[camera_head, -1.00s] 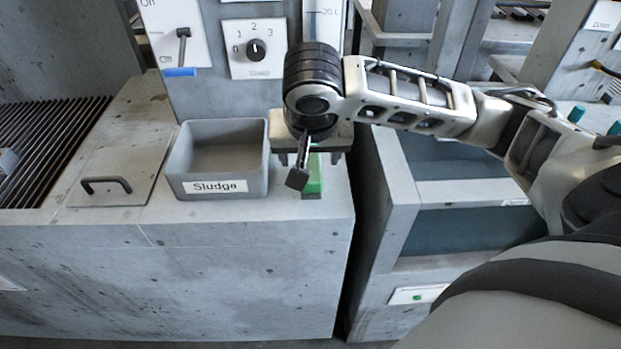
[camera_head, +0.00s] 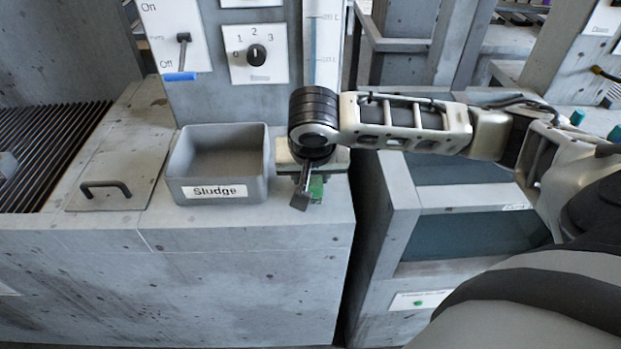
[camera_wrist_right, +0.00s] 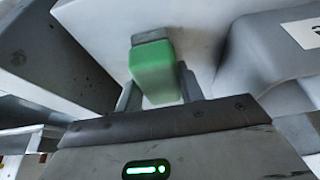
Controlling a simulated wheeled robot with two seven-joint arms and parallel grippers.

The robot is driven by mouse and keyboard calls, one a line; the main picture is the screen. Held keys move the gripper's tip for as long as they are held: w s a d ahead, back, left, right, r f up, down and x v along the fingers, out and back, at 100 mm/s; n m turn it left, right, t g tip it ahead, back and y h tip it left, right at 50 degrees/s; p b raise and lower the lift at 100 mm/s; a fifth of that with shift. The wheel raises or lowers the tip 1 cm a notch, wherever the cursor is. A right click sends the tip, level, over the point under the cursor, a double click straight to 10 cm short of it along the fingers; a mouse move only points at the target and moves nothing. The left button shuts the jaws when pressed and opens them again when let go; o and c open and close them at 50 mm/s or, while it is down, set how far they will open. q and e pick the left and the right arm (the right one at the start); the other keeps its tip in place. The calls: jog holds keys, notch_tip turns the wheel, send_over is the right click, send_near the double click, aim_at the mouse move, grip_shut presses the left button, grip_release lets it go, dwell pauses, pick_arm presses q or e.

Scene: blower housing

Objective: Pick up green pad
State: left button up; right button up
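The green pad (camera_head: 316,190) stands on the grey concrete ledge, right of the Sludge bin, mostly hidden behind my right gripper in the head view. In the right wrist view the green pad (camera_wrist_right: 155,72) shows as a green block with a grey part at its far end. My right gripper (camera_wrist_right: 160,88) is open, with one finger on each side of the pad. I cannot tell whether the fingers touch it. In the head view my right gripper (camera_head: 312,182) is low over the pad. My left gripper is in neither view.
The grey Sludge bin (camera_head: 219,192) stands close to the left of my right gripper. A panel with a dial (camera_head: 256,54) and a lever (camera_head: 182,52) rises behind. A hatch with a black handle (camera_head: 106,187) lies farther left. The ledge ends in a gap on the right.

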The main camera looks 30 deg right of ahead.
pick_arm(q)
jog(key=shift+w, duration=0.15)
pick_arm(e)
jog(key=shift+c, duration=0.4)
jog(key=shift+r, duration=0.1)
